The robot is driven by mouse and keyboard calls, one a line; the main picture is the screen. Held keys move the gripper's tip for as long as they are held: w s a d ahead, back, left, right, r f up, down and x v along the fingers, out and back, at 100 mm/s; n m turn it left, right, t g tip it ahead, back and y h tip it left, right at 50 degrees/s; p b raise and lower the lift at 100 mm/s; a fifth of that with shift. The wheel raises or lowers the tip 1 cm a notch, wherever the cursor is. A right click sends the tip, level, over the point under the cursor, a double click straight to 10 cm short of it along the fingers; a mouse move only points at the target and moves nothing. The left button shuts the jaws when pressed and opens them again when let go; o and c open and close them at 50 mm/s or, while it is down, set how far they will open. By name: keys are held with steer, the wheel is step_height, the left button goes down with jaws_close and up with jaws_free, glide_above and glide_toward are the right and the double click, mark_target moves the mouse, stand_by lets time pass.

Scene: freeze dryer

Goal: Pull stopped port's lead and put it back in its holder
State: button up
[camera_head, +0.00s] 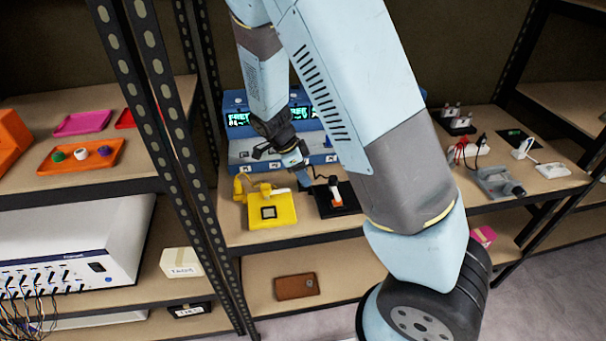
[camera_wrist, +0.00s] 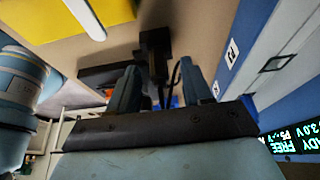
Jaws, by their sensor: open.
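A blue unit (camera_head: 320,140) with a lit display (camera_head: 237,118) stands at the back of the middle shelf. A small port (camera_wrist: 277,63) shows on its front in the wrist view; the display there is cut off, so I cannot tell which port is stopped. My gripper (camera_head: 300,178) points down close in front of the unit; in the wrist view its two fingers (camera_wrist: 160,90) are apart. A dark upright piece (camera_wrist: 155,42) and a thin black cable lie beyond and between the fingertips. I cannot tell whether this piece is the lead or its holder, or whether the fingers touch it.
A yellow device (camera_head: 288,212) stands left of my gripper. A grey device (camera_head: 497,182) and plugs stand farther right. Black shelf posts (camera_head: 190,185) rise at left.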

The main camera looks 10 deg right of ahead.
steer(key=v, duration=1.2)
steer(key=s+d+r+n+t+y, duration=0.1)
steer(key=s+d+r+n+y, duration=0.1)
steer(key=s+d+r+n, duration=0.4)
steer(key=s+d+r+n+t+y, duration=0.1)
steer(key=s+d+r+n+y, duration=0.15)
steer(key=d+r, duration=0.45)
steer(key=s+d+r+n+t, duration=0.2)
steer(key=s+r+n+t, duration=0.1)
steer(key=s+r+n, duration=0.6)
steer(key=s, duration=0.4)
steer(key=shift+s+d+t, duration=0.15)
steer(key=shift+d+t, duration=0.15)
